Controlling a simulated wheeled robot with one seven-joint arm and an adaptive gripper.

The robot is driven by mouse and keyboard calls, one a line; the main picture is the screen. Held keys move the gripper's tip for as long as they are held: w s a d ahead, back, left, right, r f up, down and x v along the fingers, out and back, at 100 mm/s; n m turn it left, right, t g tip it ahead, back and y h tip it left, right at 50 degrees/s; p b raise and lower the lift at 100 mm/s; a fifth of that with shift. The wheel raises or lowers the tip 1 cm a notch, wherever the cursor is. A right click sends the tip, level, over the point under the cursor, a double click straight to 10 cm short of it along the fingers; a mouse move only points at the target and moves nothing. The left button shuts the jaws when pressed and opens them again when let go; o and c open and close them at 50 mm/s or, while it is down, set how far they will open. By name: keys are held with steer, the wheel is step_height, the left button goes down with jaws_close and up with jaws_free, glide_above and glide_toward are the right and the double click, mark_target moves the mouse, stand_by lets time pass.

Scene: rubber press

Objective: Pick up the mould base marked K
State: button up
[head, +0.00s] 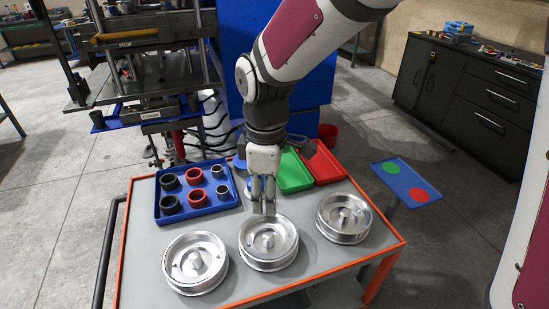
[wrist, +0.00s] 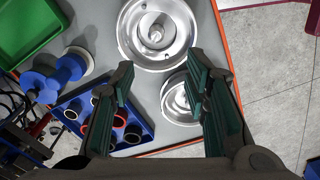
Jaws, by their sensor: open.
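Three round silver mould bases stand in a row on the cart: a left one (head: 195,263), a middle one (head: 270,242) and a right one (head: 343,218). Each has a raised centre boss. I cannot read a letter on any of them. My gripper (head: 264,207) points down over the rear edge of the middle base in the head view. In the wrist view my gripper (wrist: 160,68) has its two fingers wide apart with nothing between them. That view shows one base (wrist: 157,30) beyond the fingertips and another (wrist: 176,97) partly hidden by the right finger.
A blue tray (head: 198,208) of black, red and grey rings sits behind the left base. A green tray (head: 295,172) and a red tray (head: 326,164) lie at the back. The cart has an orange rim (head: 383,252). A press (head: 140,50) stands behind left.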

steer(key=f, duration=0.2)
glide_above(269, 235)
steer(key=shift+n, duration=0.3)
steer(key=f, duration=0.7)
steer(key=shift+s+a+f, duration=0.15)
steer(key=shift+s+f, duration=0.05)
steer(key=shift+f, duration=0.2)
steer(key=shift+w+f, duration=0.15)
steer(key=shift+f, duration=2.5)
steer(key=shift+c, duration=0.4)
jaws_close()
